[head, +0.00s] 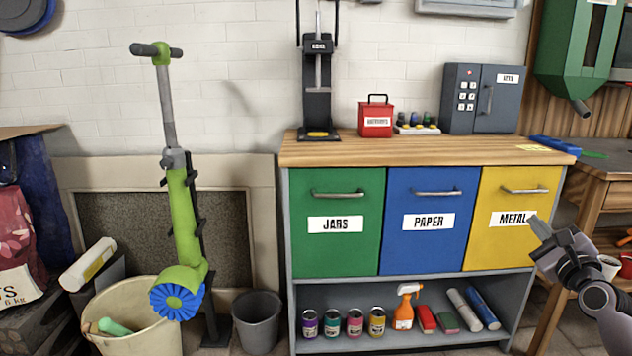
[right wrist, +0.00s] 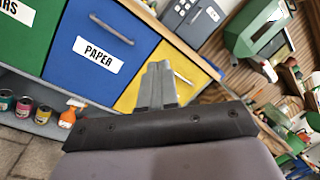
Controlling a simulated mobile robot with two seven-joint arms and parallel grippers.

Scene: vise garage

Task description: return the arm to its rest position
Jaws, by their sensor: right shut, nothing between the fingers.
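My right gripper (head: 541,230) shows at the right of the head view, in front of the lower right part of the yellow METAL drawer (head: 500,248). Its fingers are shut with nothing between them. In the right wrist view the closed fingers (right wrist: 157,84) point toward the yellow drawer and the wooden counter. My right arm comes in from the lower right corner of the head view. My left gripper is not in view.
A cabinet has green JARS (head: 337,255) and blue PAPER (head: 429,250) drawers, all closed, above a shelf of cans and a spray bottle (head: 405,307). A workbench (head: 597,195) stands at the right, close to my right arm.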

